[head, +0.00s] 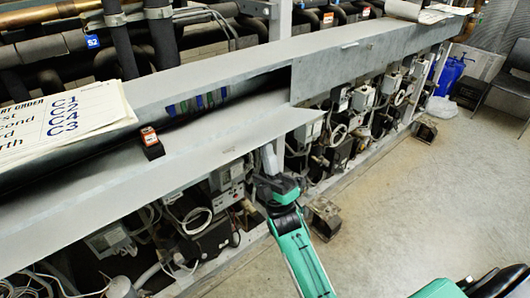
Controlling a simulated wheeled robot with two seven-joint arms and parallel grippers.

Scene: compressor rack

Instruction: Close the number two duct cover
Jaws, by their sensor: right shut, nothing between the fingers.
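A long grey duct runs diagonally across the view. Its left stretch is open, with a dark gap (240,93) showing coloured cables inside. A grey cover panel (215,140) along this stretch is tilted outward at the front, its right end near the middle of the view. The stretch to the right has a closed cover (355,65) with a small latch. No number two is readable on the covers. My right gripper (268,160) is shut and empty, just below the open panel's front edge; I cannot tell whether it touches. My left gripper is not in view.
Valves, gauges and hoses (195,220) crowd beneath the duct.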

